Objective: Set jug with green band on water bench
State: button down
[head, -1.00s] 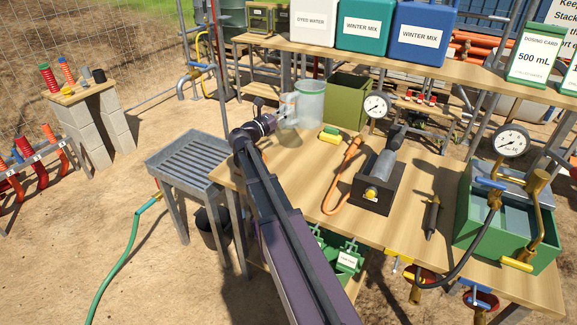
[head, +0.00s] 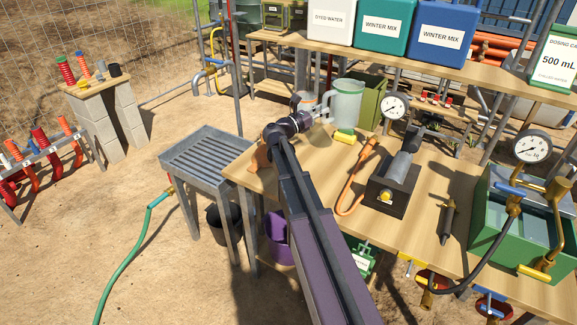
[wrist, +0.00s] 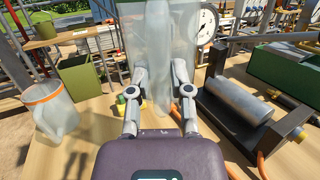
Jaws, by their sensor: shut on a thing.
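The clear jug (head: 347,102) is in my gripper (head: 320,117), upright and apparently above the wooden bench, over the green-and-yellow sponge. In the wrist view, my gripper (wrist: 158,78) has its two fingers shut on the jug (wrist: 158,35); a greenish edge shows near its top, and the rest of the rim is cut off. A second jug with an orange band (wrist: 48,108) stands on the wooden bench to the left; in the head view it is partly hidden behind my arm. A slatted metal stand (head: 205,160) with a tap above it, perhaps the water bench, is left of my arm.
The sponge (head: 345,137), an orange hose (head: 352,190), a cylinder in a dark cradle (head: 392,185) and a pressure gauge (head: 394,106) are close by on the wooden bench. A shelf with labelled containers (head: 383,38) overhangs the back. The slatted top looks empty.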

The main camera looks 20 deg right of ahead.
jog(key=s+a+f+b, duration=0.2)
jog(key=a+f+b, duration=0.5)
jog(key=a, duration=0.3)
jog(key=s+a+f+t+b, duration=0.1)
jog(key=s+a+f+b, duration=0.1)
jog(key=a+f+b, duration=0.5)
jog(key=shift+s+a+f+n+b, duration=0.35)
jog(key=shift+a+f+b, duration=0.1)
jog(key=shift+a, duration=1.85)
jog(key=shift+d, duration=0.1)
jog(key=w+d, duration=0.3)
jog(key=d, duration=0.4)
jog(key=w+d+f+b, duration=0.1)
jog(key=w+d, duration=0.1)
jog(key=d, duration=0.6)
jog(key=shift+w+f, duration=0.2)
jog(key=shift+w, duration=0.2)
jog(key=shift+a+f+b, duration=0.1)
jog(key=shift+f+b, duration=0.05)
jog(key=shift+b, duration=0.25)
jog(key=shift+f+b, duration=1.6)
jog(key=shift+b, duration=0.05)
jog(key=c, duration=0.5)
grip_release()
jog(key=shift+c, duration=0.2)
